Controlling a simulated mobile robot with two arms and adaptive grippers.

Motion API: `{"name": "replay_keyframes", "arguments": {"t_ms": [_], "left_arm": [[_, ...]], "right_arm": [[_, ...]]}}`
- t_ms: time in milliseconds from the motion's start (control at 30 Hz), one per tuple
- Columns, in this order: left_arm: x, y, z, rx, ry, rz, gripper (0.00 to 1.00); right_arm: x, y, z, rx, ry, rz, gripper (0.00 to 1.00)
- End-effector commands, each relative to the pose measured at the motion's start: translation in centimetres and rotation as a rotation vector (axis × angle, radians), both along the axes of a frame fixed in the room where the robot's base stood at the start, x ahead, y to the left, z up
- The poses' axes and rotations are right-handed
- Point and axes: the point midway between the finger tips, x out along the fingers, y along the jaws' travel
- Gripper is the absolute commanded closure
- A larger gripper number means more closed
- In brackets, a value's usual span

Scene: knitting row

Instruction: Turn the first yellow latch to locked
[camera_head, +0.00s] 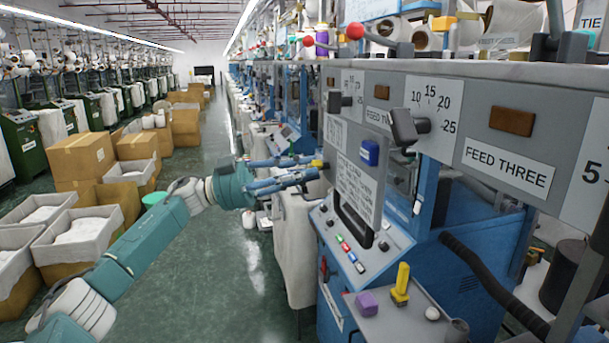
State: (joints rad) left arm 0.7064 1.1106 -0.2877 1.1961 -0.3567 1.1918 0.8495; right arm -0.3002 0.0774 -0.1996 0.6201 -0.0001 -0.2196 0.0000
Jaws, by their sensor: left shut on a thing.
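A small yellow latch (317,162) sits at the left edge of the grey upright panel (369,178) on the nearest blue machine. My left gripper (314,169) reaches it from the left, with its blue fingers closed around the latch. The fingers hide part of the latch, and its exact turn angle is too small to tell. The panel looks flat against the machine and carries a printed sheet and a blue block (370,152). My right gripper is not in view.
A control box (347,238) with coloured buttons juts out below the panel. A small shelf (388,325) holds a purple block (366,303) and a yellow upright piece (402,282). Knobs stick out above. Cardboard boxes (82,157) line the left; the green aisle floor between is clear.

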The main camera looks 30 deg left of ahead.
Motion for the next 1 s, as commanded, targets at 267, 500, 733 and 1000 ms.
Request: {"name": "replay_keyframes", "arguments": {"t_ms": [267, 500, 733, 1000], "left_arm": [[0.2, 0.2, 0.3, 0.199, -0.173, 0.000, 1.00], [0.2, 0.3, 0.3, 0.351, -0.301, 0.001, 1.00], [0.3, 0.3, 0.2, 0.456, -0.389, 0.000, 1.00], [0.3, 0.3, 0.1, 0.519, -0.440, 0.000, 1.00]], "right_arm": [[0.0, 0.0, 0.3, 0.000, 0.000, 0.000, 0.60], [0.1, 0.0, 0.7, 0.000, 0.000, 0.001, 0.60], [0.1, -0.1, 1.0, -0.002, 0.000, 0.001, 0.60], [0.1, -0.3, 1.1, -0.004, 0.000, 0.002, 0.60]]}}
